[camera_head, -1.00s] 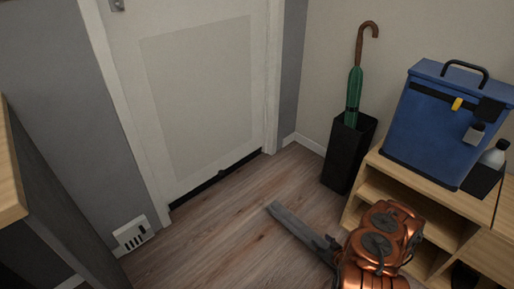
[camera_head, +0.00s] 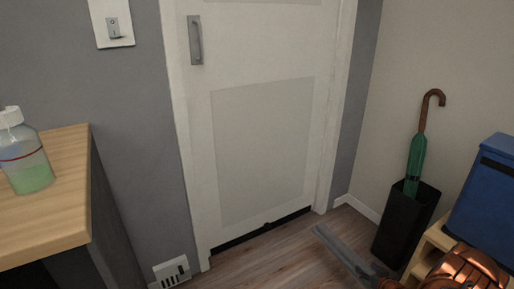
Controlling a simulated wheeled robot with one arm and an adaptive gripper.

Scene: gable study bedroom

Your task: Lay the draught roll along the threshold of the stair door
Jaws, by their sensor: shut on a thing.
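The stair door (camera_head: 262,150) is white, shut, with a grey handle at upper left. A dark gap (camera_head: 262,229) runs along its foot at the threshold. The draught roll (camera_head: 338,247) is a long grey bar. It slants from near the door's lower right corner down toward my arm, at an angle to the threshold and apart from it. My gripper (camera_head: 381,273) is shut on the roll's near end at the bottom of the head view; its fingers are dark and only partly visible. Whether the roll touches the floor is unclear.
A black umbrella stand (camera_head: 405,225) with a green umbrella (camera_head: 416,158) stands close right of the roll. A blue box (camera_head: 487,195) sits on a wooden shelf (camera_head: 430,250). A wooden desk (camera_head: 50,200) with a bottle (camera_head: 24,155) is at left. Floor before the door is clear.

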